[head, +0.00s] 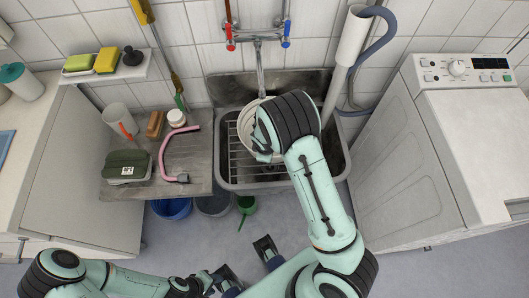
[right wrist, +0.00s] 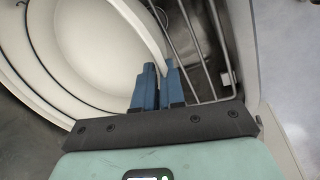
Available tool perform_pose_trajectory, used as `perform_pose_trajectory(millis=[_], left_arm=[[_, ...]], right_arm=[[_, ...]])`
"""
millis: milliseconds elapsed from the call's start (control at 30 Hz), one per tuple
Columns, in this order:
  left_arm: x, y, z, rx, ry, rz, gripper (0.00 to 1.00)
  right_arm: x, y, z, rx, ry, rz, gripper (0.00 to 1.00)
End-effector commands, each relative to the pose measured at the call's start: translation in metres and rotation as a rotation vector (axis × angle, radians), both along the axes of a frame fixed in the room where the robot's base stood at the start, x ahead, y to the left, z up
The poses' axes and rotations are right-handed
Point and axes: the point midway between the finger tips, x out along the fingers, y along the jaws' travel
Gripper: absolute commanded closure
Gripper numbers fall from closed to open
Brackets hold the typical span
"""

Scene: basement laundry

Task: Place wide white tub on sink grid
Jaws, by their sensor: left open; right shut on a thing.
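The wide white tub (head: 243,127) is over the sink, partly hidden behind my right arm. It fills the left of the right wrist view (right wrist: 95,40). My right gripper (right wrist: 160,72) is shut on the tub's rim, one blue finger on each side of the wall. In the head view its fingers are hidden by my wrist. The sink grid (head: 240,165) shows below and left of the tub, and its wires (right wrist: 192,45) run beside the rim. I cannot tell whether the tub touches the grid. My left gripper (head: 247,262) is open and empty above the floor.
A faucet (head: 261,70) and a thick white pipe (head: 352,40) stand behind the sink. The left side shelf (head: 200,178) holds a green box (head: 128,166), a pink hose (head: 163,155) and small items. A washing machine (head: 420,150) stands right. Buckets (head: 170,208) sit below.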

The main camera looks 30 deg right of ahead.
Motion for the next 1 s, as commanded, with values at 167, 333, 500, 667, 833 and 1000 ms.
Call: perform_pose_trajectory(millis=[167, 333, 500, 667, 833, 1000], left_arm=[[0.001, 0.000, 0.001, 0.001, -0.002, 0.000, 0.57], [0.000, 0.000, -0.002, 0.000, 0.000, 0.000, 0.57], [0.000, 0.000, -0.001, 0.000, 0.000, 0.000, 0.57], [0.000, 0.000, -0.001, 0.000, -0.001, 0.000, 0.57], [0.001, 0.000, 0.003, 0.000, -0.002, 0.000, 0.57], [0.002, 0.000, 0.006, 0.000, -0.003, 0.000, 0.57]], right_arm=[[0.001, 0.000, 0.002, 0.000, -0.006, 0.001, 1.00], [0.001, 0.000, -0.002, 0.000, -0.005, 0.001, 1.00], [0.000, 0.000, -0.002, 0.001, -0.004, 0.001, 0.65], [0.001, 0.000, -0.002, 0.000, -0.004, 0.001, 0.65], [0.001, 0.000, 0.004, 0.000, -0.005, 0.001, 0.65], [-0.002, 0.006, 0.032, 0.002, -0.008, 0.002, 0.65]])
